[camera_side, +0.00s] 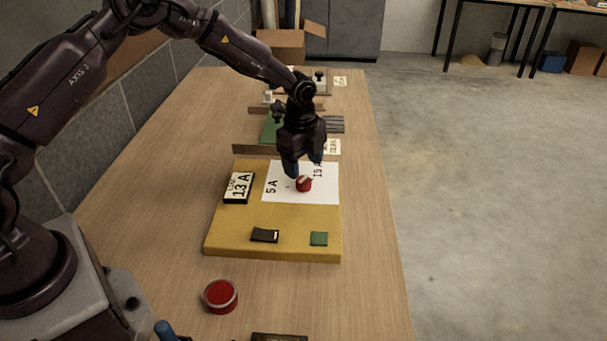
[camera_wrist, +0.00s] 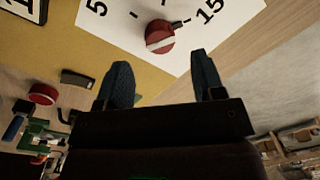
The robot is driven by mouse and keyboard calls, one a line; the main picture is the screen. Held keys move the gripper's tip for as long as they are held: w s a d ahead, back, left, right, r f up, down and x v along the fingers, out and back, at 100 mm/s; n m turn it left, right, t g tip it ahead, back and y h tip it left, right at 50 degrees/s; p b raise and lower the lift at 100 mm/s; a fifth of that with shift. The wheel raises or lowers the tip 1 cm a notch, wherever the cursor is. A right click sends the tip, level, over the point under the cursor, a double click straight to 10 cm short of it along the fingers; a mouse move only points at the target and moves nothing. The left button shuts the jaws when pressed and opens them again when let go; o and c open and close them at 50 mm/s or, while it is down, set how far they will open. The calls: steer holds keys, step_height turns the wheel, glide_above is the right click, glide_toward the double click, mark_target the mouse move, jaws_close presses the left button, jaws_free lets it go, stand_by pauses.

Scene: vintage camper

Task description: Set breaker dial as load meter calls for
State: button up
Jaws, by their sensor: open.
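The breaker dial (camera_side: 304,184) is a red knob with a white bar on a white plate (camera_side: 280,192) marked 5 A and 15 A. The plate lies on a yellow board (camera_side: 270,218). In the wrist view the dial (camera_wrist: 160,36) sits just beyond the fingertips, its white bar slanted toward the 15 side. The load meter (camera_side: 239,187), a black-framed display left of the plate, reads 13 A. My gripper (camera_side: 303,172) is open above the dial, and its two blue fingers (camera_wrist: 159,72) are apart with nothing between them.
A black switch (camera_side: 265,235) and a green square (camera_side: 319,239) lie at the front of the board. A red round container (camera_side: 221,296) stands on the table in front. Wooden strips (camera_side: 255,150) and other items lie behind the board. The table left of the board is clear.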

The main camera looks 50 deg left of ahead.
mark_target(302, 181)
step_height(302, 181, up, 8)
steer(key=shift+s, duration=0.2)
steer(key=shift+r, duration=0.1)
steer(key=s+r+n+t, duration=0.1)
steer(key=s+r+n, duration=0.4)
steer(key=s, duration=0.5)
steer(key=s+d+r+n+t, duration=0.1)
steer(key=s+r+n+t, duration=0.1)
steer(key=s+r+n, duration=0.4)
steer(key=s+d+r+n+t, duration=0.1)
steer(key=s+r+n, duration=0.5)
steer(key=s, duration=0.8)
steer(key=shift+s+r+t, duration=0.3)
steer(key=shift+r+t, duration=0.2)
steer(key=shift+r, duration=0.2)
